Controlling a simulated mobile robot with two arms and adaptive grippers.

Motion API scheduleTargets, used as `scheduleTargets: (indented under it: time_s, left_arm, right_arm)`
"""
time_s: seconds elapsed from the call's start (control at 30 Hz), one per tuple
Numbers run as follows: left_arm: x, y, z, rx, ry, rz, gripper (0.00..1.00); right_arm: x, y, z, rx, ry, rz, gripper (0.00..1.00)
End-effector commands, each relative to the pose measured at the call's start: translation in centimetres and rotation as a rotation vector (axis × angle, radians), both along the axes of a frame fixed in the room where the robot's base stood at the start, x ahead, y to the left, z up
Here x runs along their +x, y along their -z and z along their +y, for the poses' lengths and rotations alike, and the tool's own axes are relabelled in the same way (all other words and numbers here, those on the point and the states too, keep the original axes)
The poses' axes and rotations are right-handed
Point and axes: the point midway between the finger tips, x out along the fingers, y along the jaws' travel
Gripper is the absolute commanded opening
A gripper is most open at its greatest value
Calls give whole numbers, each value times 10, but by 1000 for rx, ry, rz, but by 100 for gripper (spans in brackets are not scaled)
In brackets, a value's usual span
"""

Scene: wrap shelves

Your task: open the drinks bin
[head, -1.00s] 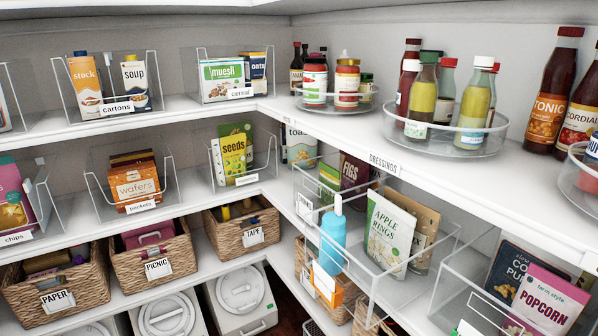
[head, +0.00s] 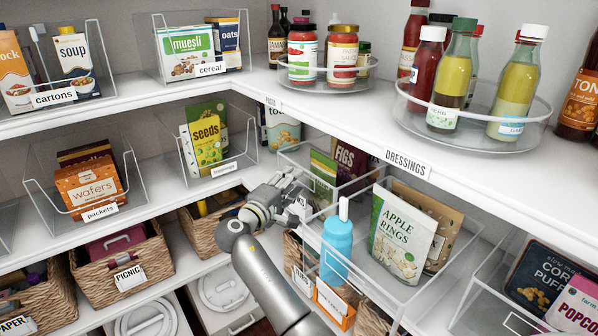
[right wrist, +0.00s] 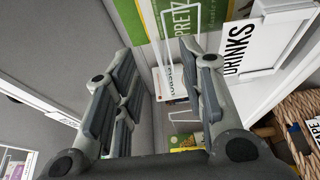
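The drinks bin is a clear bin (head: 290,152) on the middle shelf near the corner, with a green pack (head: 323,176) and a figs pack (head: 347,168) in it. Its white DRINKS label (right wrist: 238,48) is readable in the right wrist view. My right gripper (head: 290,190) is at the bin's front left, partly covering the label in the head view. In the right wrist view the fingers (right wrist: 158,55) stand apart with nothing gripped, left of the label. I cannot tell whether they touch the bin. My left gripper is not in view.
A blue bottle (head: 338,242) and an apple rings bag (head: 400,238) stand close to the right of my gripper. The seeds pack (head: 205,143) sits in a clear bin to the left. Wicker baskets (head: 160,262) are below. The DRESSINGS shelf (head: 350,142) overhangs from above.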

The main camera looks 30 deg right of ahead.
Motion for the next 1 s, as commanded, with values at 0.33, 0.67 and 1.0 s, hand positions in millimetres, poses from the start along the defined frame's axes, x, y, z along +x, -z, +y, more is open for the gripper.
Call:
scheduleTargets:
  time_s: [0.33,0.67,1.0]
  left_arm:
    - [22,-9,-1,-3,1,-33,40]
    - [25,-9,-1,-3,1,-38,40]
    - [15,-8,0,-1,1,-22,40]
  right_arm:
    - [22,0,-42,0,-2,1,38]
    - [24,1,-46,1,-2,2,38]
    - [24,1,-45,0,-3,1,0]
